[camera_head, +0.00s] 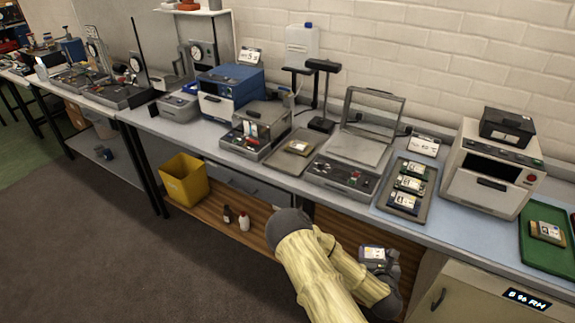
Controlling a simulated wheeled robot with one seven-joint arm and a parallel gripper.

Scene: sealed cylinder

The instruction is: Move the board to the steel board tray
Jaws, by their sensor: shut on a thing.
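A small board (373,252) with a pale label is held at my gripper (377,264), low in front of the bench and over the wooden lower shelf. My gripper is shut on it; the fingers are small and partly hidden by my own arm. A flat grey tray (281,159), which looks like steel, lies on the bench left of the open-lidded machine and has one similar board on it. Another grey tray (427,186) on the blue mat holds several labelled boards. I cannot tell for certain which of these is the steel board tray.
An open-lidded machine (345,172) stands between the two grey trays. A white oven-like box (493,168) and a green tray (536,254) with one board are at the right. The bench's front edge lies above my gripper. A yellow bin (184,180) and bottles are on the lower shelf.

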